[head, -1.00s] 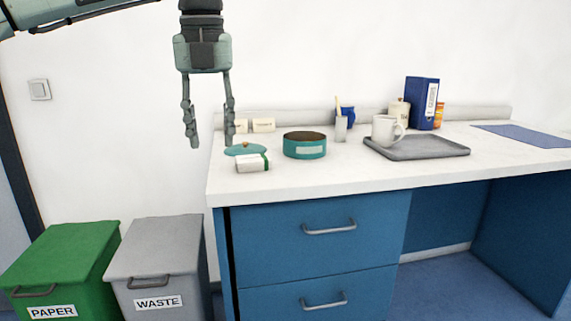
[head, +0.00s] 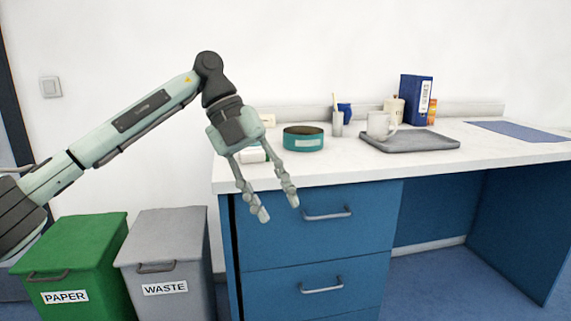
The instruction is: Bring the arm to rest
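My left arm comes in from the left side of the head view, bent at a dark joint. My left gripper (head: 279,208) points down and to the right, its fingers apart with nothing between them. It shows in front of the desk's front edge and the top blue drawer (head: 300,235). It hides part of a small white box (head: 252,154) on the desktop. My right gripper is not in view.
The white desk (head: 350,172) bears a round teal tin (head: 304,139), a grey tray (head: 432,143) with a white mug (head: 380,126), a blue binder (head: 414,99) and a blue mat (head: 515,131). A green paper bin (head: 75,250) and a grey waste bin (head: 165,235) stand at left.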

